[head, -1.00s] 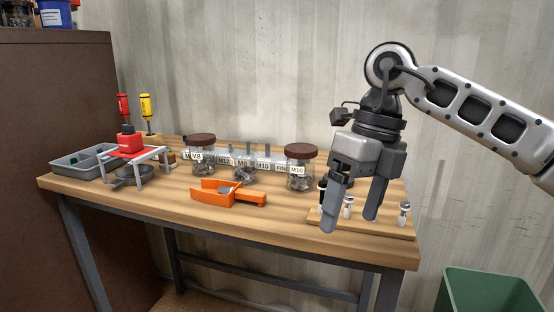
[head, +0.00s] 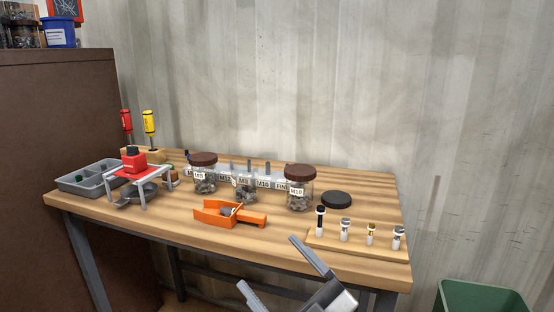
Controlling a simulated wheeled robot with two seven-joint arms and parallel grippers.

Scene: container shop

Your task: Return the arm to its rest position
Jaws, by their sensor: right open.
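My right gripper (head: 280,268) is low in the head view, in front of the workbench's front edge. Its two grey fingers are spread apart with nothing between them, and the rest of it is cut off by the bottom of the picture. The wooden workbench (head: 200,228) stands behind it. My left arm and gripper are not in the picture.
A green bin (head: 482,297) stands at lower right.

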